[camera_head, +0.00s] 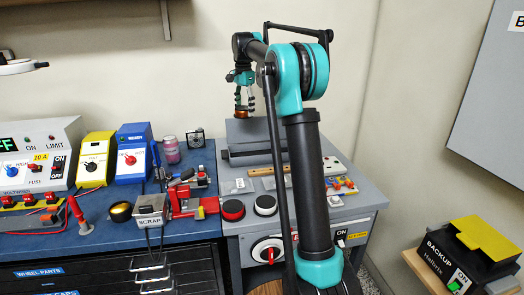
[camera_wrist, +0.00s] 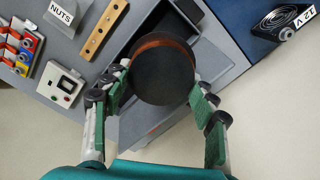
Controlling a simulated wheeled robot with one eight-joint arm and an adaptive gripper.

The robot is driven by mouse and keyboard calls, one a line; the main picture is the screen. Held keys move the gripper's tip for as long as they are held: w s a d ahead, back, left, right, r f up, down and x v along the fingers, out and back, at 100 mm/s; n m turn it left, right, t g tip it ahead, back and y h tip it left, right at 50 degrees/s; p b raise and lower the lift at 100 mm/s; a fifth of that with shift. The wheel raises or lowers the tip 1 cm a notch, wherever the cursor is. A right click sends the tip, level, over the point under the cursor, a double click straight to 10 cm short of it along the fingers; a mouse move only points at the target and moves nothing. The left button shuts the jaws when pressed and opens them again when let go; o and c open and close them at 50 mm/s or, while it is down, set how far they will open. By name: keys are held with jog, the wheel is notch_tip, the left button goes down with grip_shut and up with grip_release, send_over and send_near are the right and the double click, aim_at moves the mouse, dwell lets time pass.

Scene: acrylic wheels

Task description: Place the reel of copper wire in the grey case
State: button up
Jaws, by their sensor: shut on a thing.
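My gripper (camera_head: 243,96) is shut on the reel of copper wire (camera_head: 239,109), which also shows in the wrist view (camera_wrist: 162,76). There the reel has a round black flange with a copper-coloured band at its far edge, between the two green-padded fingers (camera_wrist: 160,80). The grey case (camera_head: 251,142) stands at the back of the grey bench, below the reel. In the wrist view the case's grey wall (camera_wrist: 216,58) shows right of the reel. The reel hides much of the case there, and I cannot tell the exact gap between them.
On the grey bench (camera_head: 232,186) are a wooden strip (camera_wrist: 101,28), a white switch panel (camera_wrist: 63,87) and a NUTS label (camera_wrist: 64,12). The blue bench (camera_head: 125,229) at left is crowded with instruments.

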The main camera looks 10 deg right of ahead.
notch_tip(320, 180, down, 20)
jog(key=shift+w, duration=0.15)
dwell(0.4)
jog(key=shift+f, duration=0.1)
jog(key=o, duration=1)
notch_tip(320, 180, up, 12)
jog(key=shift+r, duration=0.15)
